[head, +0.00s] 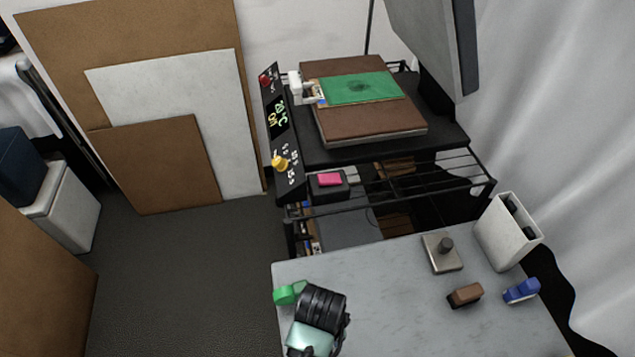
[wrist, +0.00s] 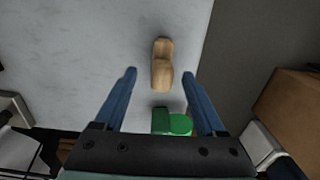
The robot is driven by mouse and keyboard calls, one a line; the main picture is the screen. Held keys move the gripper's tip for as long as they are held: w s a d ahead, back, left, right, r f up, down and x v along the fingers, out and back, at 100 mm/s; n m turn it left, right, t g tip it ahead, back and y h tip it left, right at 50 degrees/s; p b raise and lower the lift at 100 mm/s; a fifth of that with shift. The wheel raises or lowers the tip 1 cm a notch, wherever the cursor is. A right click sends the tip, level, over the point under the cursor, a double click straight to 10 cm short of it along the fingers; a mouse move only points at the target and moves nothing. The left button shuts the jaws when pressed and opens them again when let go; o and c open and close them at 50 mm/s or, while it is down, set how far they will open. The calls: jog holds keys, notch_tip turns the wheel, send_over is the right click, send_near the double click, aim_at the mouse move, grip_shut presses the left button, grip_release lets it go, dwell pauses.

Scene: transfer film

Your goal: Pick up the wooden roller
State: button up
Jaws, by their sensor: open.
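In the wrist view a tan wooden piece (wrist: 161,64), which looks like the wooden roller, lies on the grey tabletop. Its wider part faces my gripper, and a narrower end points away. My gripper (wrist: 159,73) is open and empty, with its two blue fingers spread to either side of the wooden piece in the picture. I cannot tell the height of the fingertips above the table. In the head view my arm (head: 320,308) covers this part of the table, and neither the wooden piece nor the fingertips show.
A green piece (wrist: 172,122) lies close by, between the finger bases in the wrist view. The table (head: 390,300) also holds a brown block (head: 465,295), a blue piece (head: 521,291), a metal plate with a knob (head: 442,253) and a white bin (head: 506,232). Its left edge is near.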

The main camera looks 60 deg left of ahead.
jog(key=shift+a+f, duration=0.25)
jog(key=shift+f, duration=1.2)
jog(key=shift+a+f, duration=0.2)
jog(key=shift+f, duration=1.25)
grip_shut()
